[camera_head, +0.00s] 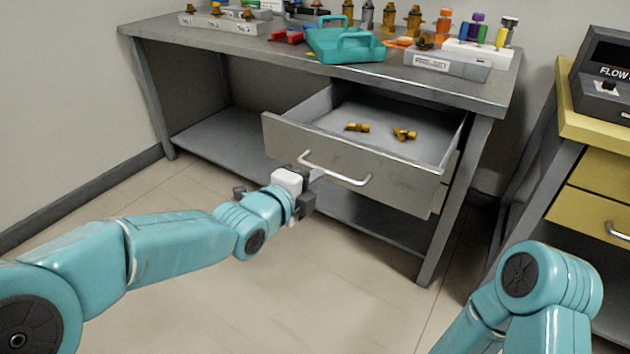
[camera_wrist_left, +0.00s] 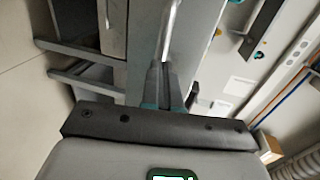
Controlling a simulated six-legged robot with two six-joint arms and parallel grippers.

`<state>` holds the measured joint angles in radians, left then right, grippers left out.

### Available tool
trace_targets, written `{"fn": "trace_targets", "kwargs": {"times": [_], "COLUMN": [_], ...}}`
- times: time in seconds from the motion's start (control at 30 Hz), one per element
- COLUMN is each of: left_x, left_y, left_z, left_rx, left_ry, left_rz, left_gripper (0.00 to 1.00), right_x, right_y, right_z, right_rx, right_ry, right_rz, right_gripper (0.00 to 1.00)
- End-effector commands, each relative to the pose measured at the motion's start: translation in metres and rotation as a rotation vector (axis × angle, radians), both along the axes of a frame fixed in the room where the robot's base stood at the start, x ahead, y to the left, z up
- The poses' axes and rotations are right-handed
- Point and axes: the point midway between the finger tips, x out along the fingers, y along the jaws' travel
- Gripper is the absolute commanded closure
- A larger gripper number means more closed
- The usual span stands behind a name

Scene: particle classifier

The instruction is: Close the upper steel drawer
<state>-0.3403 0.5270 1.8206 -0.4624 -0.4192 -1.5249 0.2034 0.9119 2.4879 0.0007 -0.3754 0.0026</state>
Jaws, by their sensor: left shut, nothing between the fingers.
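The upper steel drawer (camera_head: 285,140) is pulled out from under the grey steel workbench (camera_head: 330,72). Two brass fittings (camera_head: 404,134) lie inside it. A curved metal handle (camera_head: 335,174) is on its front. My left gripper (camera_head: 316,178) is in front of the drawer, close to the left part of the handle. In the left wrist view its fingers (camera_wrist_left: 165,88) are together with nothing between them, and the handle (camera_wrist_left: 169,30) runs just beyond the tips. I cannot tell if they touch. My right gripper is out of view; only its arm shows at lower right.
A teal basket (camera_head: 345,46), several fittings and a block of coloured vials (camera_head: 478,50) stand on the workbench top. A second drawer edge (camera_head: 439,200) shows below. A yellow cabinet (camera_head: 605,178) stands at right. The floor at front is clear.

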Motion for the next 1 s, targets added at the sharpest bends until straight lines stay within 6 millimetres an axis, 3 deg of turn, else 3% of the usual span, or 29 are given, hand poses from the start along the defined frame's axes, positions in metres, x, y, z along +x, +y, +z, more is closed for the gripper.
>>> {"fn": "trace_targets", "kwargs": {"times": [0.57,1.0], "left_x": [0.008,0.058], "left_y": [-0.006,-0.043], "left_z": [-0.001,0.0], "left_rx": [0.0,0.0], "left_ry": [0.0,0.001], "left_rz": [-0.001,-0.001], "left_gripper": [1.0,1.0], "right_x": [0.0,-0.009], "right_y": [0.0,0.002], "right_z": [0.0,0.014], "right_rx": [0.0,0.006], "right_ry": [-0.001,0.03], "right_rz": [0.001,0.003], "right_gripper": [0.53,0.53]}}
